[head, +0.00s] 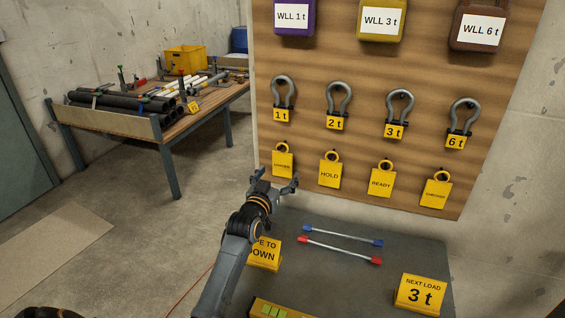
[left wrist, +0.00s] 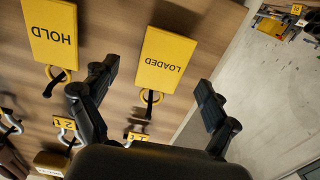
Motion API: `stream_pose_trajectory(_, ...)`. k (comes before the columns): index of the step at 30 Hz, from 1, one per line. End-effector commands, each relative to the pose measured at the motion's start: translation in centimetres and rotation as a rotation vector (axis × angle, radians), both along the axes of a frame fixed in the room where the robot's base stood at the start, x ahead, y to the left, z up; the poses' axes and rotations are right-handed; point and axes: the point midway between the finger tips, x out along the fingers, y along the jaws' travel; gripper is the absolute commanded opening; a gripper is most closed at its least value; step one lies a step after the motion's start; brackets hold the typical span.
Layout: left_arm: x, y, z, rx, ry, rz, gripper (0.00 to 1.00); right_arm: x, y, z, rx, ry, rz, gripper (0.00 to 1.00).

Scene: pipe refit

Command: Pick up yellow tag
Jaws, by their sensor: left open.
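Several yellow tags hang by rings in a row low on the wooden board: a left one (head: 283,160) that reads LOADED in the left wrist view (left wrist: 165,62), HOLD (head: 330,174), READY (head: 381,181) and one at the right (head: 436,193). My left gripper (head: 276,181) is open and empty, just below the LOADED tag in the head view. In the left wrist view its fingers (left wrist: 156,82) stand apart on either side of the LOADED tag, with no visible contact. The HOLD tag (left wrist: 52,35) is beside it. My right gripper is not in view.
Shackles (head: 337,100) with load labels hang above the tags on the board (head: 300,55). Below is a grey table (head: 340,285) with red- and blue-ended rods (head: 340,250) and a NEXT LOAD 3 t sign (head: 420,293). A pipe-laden workbench (head: 160,128) stands back left.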

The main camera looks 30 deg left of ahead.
Motion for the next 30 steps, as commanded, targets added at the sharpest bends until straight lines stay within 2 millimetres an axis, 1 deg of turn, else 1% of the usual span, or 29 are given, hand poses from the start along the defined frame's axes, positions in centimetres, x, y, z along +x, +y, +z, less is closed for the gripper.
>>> stream_pose_trajectory(1, 0.3, 0.1, 0.0, 0.001, 0.001, 0.0, 0.87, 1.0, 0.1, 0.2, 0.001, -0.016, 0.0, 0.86)
stream_pose_trajectory(2, 0.5, 0.2, 0.1, 0.001, 0.002, 0.0, 0.87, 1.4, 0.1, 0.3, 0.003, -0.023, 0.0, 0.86)
stream_pose_trajectory(5, 1.6, 0.6, 0.3, 0.002, 0.0, 0.0, 0.87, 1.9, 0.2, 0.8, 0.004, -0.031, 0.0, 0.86)
stream_pose_trajectory(8, 2.9, 1.2, 0.4, 0.001, 0.001, 0.001, 0.87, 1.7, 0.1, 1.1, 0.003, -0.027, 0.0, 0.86)
stream_pose_trajectory(12, 4.4, 1.5, 0.2, 0.001, 0.001, 0.0, 0.87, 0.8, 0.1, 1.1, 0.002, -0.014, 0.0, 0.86)
stream_pose_trajectory(17, 5.0, 1.6, 0.1, 0.001, 0.001, 0.0, 0.87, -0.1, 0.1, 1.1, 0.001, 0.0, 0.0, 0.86)
stream_pose_trajectory(22, 4.9, 1.6, 0.1, 0.001, 0.0, 0.0, 0.87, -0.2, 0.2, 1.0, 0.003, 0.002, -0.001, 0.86)
stream_pose_trajectory(23, 4.9, 1.6, 0.1, 0.001, 0.001, 0.0, 0.85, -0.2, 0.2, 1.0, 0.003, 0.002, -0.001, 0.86)
stream_pose_trajectory(24, 4.9, 1.6, 0.1, 0.001, 0.001, 0.0, 0.77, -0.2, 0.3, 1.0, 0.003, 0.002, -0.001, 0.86)
stream_pose_trajectory(30, 4.9, 1.6, 0.1, 0.001, 0.001, 0.0, 0.37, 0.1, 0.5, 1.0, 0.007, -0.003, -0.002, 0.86)
